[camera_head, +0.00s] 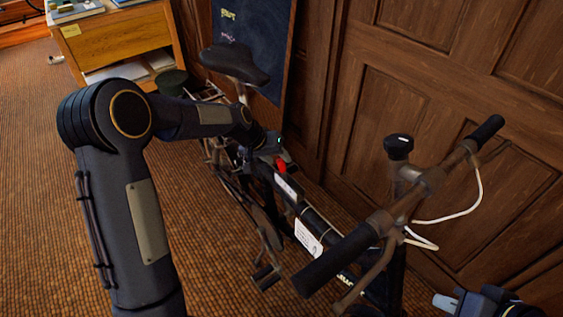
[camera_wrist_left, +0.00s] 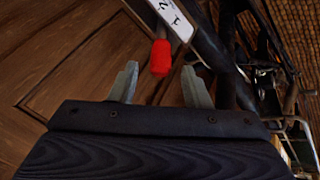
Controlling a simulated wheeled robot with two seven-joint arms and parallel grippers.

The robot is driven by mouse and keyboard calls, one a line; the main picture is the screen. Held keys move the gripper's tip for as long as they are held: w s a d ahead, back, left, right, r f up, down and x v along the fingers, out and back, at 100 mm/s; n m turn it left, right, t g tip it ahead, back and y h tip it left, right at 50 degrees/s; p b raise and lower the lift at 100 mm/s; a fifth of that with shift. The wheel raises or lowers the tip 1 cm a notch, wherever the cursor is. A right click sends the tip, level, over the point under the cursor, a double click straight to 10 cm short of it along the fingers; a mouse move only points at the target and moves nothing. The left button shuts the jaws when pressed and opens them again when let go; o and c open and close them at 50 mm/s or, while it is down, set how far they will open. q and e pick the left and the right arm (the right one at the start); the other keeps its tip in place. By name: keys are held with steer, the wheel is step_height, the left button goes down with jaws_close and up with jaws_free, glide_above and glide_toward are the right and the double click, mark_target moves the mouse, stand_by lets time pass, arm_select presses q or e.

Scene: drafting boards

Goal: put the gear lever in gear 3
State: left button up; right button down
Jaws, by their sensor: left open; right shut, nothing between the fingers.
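The gear lever shows as a red knob (camera_head: 281,168) on the top tube of a bicycle (camera_head: 322,228). In the left wrist view the red knob (camera_wrist_left: 160,58) lies between the two fingertips of my left gripper (camera_wrist_left: 160,70), with a gap on each side. My left gripper (camera_head: 279,158) is open around the knob. A white plate with dark digits (camera_wrist_left: 176,17) runs beside the lever; a "2" seems readable, but the lever's gear position cannot be told. My right gripper (camera_head: 445,302) is partly in view at the bottom right, shut and empty, away from the lever.
The handlebar (camera_head: 345,258) and a black-topped knob on the stem (camera_head: 398,147) stand in front. The saddle (camera_head: 234,63) rises behind my left gripper. Wooden panelling (camera_head: 395,110) lies close behind the bicycle. A desk (camera_head: 120,45) is at the back left; the floor at left is open.

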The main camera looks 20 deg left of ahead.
mark_target(285, 174)
arm_select(q)
steer(key=shift+x, duration=1.35)
jaws_close()
